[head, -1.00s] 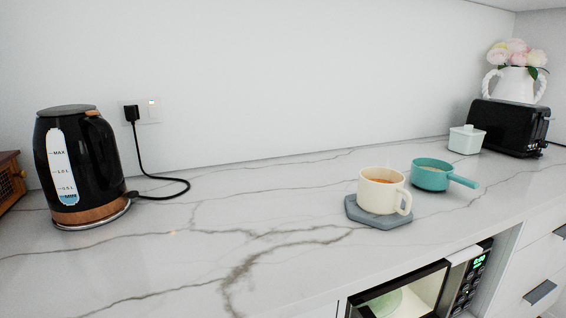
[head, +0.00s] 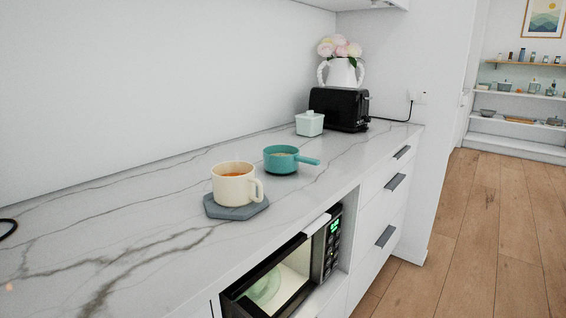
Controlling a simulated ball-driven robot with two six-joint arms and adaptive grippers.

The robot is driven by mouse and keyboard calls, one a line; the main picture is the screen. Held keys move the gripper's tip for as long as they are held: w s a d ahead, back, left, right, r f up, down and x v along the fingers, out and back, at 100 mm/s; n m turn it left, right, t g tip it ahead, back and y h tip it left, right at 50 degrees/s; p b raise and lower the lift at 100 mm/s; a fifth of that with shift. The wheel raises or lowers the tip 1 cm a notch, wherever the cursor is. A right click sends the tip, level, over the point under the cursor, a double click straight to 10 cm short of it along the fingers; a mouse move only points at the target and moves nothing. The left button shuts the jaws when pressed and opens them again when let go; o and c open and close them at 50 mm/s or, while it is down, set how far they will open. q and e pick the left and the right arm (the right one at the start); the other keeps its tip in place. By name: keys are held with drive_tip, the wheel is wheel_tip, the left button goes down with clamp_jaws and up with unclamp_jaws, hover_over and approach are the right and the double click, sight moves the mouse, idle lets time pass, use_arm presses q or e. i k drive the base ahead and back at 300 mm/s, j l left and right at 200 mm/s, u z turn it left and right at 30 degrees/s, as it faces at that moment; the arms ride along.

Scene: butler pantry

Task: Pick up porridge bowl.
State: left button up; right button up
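A teal bowl with a straight side handle (head: 281,160) stands upright on the marble counter and holds pale contents that look like porridge. Its handle points right, toward the counter's front edge. A cream mug (head: 233,184) with orange-brown liquid stands in front of it and to the left, on a grey hexagonal coaster (head: 222,212). The bowl and mug look close but apart. Neither of my grippers shows in the head view.
A lidded pale box (head: 309,124), a black toaster (head: 340,109) and a white vase of pink flowers (head: 342,73) are behind the bowl. Wooden floor (head: 470,225) is clear at right. The counter's left part is mostly bare.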

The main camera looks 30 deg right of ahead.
sight(278, 159)
drive_tip(key=l+z, duration=0.75)
drive_tip(key=i+j, duration=0.05)
drive_tip(key=j, duration=0.05)
